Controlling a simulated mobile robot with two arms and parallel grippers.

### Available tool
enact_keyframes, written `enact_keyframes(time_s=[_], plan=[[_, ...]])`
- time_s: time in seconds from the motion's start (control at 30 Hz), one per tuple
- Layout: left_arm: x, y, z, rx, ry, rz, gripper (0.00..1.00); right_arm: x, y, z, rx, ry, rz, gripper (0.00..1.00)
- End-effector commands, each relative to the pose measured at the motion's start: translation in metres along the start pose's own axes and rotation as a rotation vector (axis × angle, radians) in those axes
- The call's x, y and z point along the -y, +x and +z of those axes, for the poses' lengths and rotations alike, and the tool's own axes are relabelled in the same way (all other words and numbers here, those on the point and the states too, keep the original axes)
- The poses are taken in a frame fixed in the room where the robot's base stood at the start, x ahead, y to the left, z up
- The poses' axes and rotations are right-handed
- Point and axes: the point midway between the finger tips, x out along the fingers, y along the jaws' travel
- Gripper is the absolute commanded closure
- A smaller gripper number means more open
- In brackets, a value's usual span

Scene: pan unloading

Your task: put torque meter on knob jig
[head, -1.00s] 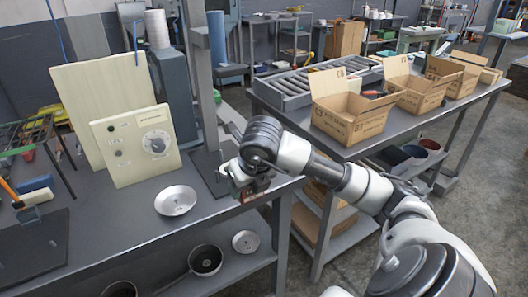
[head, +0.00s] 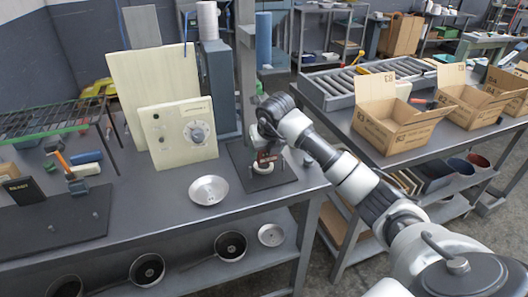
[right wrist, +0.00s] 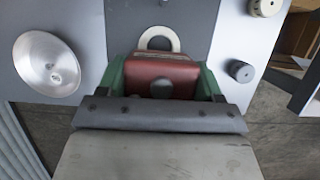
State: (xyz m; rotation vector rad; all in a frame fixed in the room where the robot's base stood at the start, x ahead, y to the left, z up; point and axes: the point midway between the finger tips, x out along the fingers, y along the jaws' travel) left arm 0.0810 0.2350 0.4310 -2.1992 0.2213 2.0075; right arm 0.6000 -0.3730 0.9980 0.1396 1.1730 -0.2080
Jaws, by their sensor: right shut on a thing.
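My right gripper (head: 266,150) has its green fingers shut on a red-brown block (right wrist: 160,76), apparently the torque meter. In the head view it is low over a dark square plate (head: 240,153) on the bench. A pale ring (head: 262,196) shows on the plate just below the gripper; it also shows just beyond the block in the right wrist view (right wrist: 158,38). I cannot tell whether the block touches anything below. A cream panel with a grey dial knob (head: 197,133) stands upright to the left. Which of these is the knob jig is unclear. My left gripper is out of view.
A shiny metal dish (head: 208,190) lies left of the plate. A dark knob (right wrist: 240,71) sits on the bench to the right in the wrist view. A grey post (head: 246,70) rises behind the plate. Open cardboard boxes (head: 398,118) stand on the right bench.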

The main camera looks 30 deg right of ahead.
Motion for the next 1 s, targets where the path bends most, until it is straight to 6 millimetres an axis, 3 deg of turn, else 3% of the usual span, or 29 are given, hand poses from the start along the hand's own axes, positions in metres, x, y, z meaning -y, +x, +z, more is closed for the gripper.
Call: enact_keyframes(time_s=[0.27, 0.5, 0.83, 0.87, 1.0], plan=[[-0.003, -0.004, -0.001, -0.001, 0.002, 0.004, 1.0, -0.001, 0.006, 0.016, -0.001, -0.001, 0.0, 0.65], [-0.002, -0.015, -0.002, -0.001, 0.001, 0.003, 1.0, 0.0, 0.037, 0.002, 0.0, -0.001, 0.0, 0.65], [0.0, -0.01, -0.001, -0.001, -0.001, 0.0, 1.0, 0.0, 0.042, -0.001, 0.002, -0.001, -0.001, 0.65], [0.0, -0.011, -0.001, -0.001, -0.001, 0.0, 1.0, 0.0, 0.042, -0.001, 0.0, -0.002, -0.001, 0.33], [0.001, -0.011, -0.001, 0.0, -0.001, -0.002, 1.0, 0.0, 0.041, -0.001, 0.0, -0.001, -0.001, 0.11]])
